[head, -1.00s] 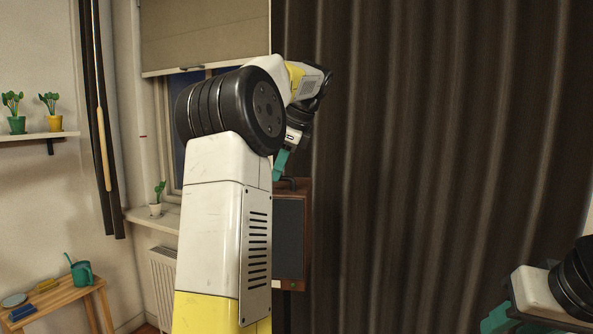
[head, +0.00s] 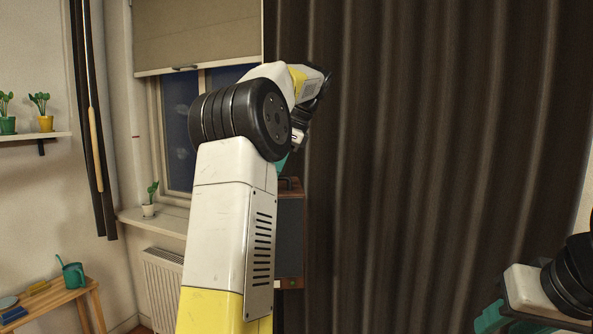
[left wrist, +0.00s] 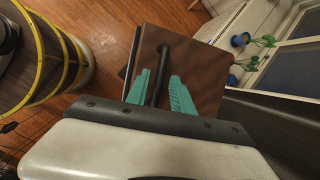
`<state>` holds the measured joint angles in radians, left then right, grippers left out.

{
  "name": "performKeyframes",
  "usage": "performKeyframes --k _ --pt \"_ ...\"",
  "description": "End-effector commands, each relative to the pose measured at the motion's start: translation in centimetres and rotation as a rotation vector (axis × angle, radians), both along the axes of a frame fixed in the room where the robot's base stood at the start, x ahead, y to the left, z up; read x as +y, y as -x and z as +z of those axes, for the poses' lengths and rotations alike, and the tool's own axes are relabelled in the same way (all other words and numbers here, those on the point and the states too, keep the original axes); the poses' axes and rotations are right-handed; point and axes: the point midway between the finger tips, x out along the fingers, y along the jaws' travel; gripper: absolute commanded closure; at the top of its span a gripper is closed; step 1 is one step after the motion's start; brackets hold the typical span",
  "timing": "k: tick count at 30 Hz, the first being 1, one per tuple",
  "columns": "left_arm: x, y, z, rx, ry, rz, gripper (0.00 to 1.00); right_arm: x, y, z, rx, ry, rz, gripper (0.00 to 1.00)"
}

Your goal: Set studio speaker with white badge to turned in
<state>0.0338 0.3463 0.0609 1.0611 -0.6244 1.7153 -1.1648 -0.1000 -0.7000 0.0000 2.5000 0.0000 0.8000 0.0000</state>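The speaker is a brown wooden box with a dark front (head: 289,235) in the head view, partly hidden behind my left arm. In the left wrist view its wooden top (left wrist: 203,75) carries a black bar handle (left wrist: 161,62). My left gripper (left wrist: 160,76) has two teal fingers, spread apart, one on each side of the handle; gaps show, though contact is hard to judge. In the head view the left gripper (head: 283,163) is mostly hidden behind its arm, just above the speaker. No white badge can be made out. My right gripper (head: 488,317) shows only partly at the lower right.
A dark curtain (head: 420,150) hangs behind and right of the speaker. A window sill with a potted plant (head: 149,208) and a radiator (head: 163,285) are left of my arm. A wooden bench (head: 60,305) holds a watering can (head: 72,274).

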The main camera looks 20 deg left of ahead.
Motion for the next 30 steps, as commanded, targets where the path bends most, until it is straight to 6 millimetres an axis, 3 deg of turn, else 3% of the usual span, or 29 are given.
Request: performKeyframes --k 11,22,30 --pt "-0.1 0.0 0.2 0.002 0.0 0.0 0.66 0.0 0.0 0.0 0.0 0.0 0.0 0.64" --pt "-2.4 -0.1 4.9 -0.002 0.0 -0.001 0.66 0.0 0.0 0.0 0.0 0.0 0.0 0.64" --pt "-3.2 0.0 6.8 0.0 0.0 -0.001 0.66 0.0 0.0 0.0 0.0 0.0 0.0 0.64"
